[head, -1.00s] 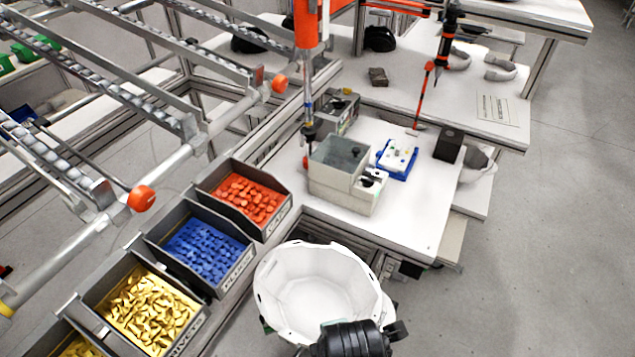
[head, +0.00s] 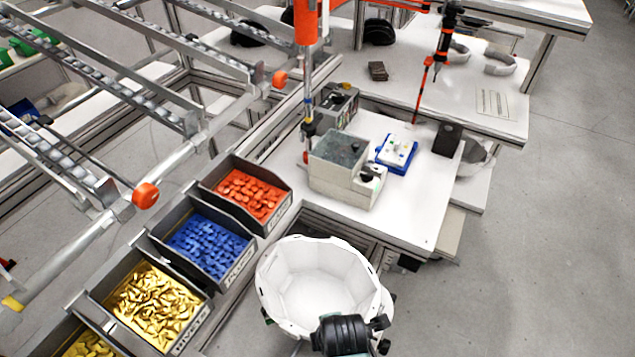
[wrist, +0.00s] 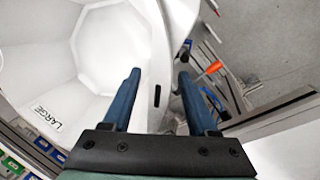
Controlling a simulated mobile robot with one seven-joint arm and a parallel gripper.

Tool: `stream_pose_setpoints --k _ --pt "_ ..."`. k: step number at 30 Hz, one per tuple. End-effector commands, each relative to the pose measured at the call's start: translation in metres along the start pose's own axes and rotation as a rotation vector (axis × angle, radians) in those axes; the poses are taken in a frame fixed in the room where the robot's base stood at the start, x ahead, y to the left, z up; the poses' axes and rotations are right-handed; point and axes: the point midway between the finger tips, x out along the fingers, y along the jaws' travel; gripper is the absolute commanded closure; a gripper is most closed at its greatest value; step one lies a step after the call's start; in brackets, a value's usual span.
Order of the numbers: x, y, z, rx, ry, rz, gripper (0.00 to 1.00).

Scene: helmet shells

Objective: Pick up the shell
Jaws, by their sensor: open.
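The shell (head: 300,283) is a white, faceted helmet bowl with its open side up, at the lower middle of the head view. My gripper is at its near right rim in the head view, where the black wrist shows but the fingertips cannot be made out. In the wrist view, my gripper (wrist: 158,76) is open, with two blue fingers on either side of the shell's wall. The left finger is over the inside of the shell (wrist: 108,45), the right finger outside it. Contact cannot be told. A "LARGE" label shows inside. What supports the shell is hidden.
Grey bins of red (head: 248,194), blue (head: 208,245) and yellow (head: 155,305) parts stand left of the shell. A white workbench (head: 425,215) behind it carries a grey box (head: 340,165) and a blue-and-white fixture (head: 396,153). Open floor lies to the right.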

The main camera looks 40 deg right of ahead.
Motion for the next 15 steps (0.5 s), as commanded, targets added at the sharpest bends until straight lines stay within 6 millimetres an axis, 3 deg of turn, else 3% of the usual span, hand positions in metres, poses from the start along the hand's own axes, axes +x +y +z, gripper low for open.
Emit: stream_pose_setpoints --k 4,13,15 --pt "-0.0001 0.0001 0.0 0.0 0.0 0.0 0.44" --pt "-0.0003 -0.0001 -0.0001 0.0 0.0 0.0 0.98" --pt "-0.0003 -0.0001 -0.0001 0.0 0.0 0.0 1.0"
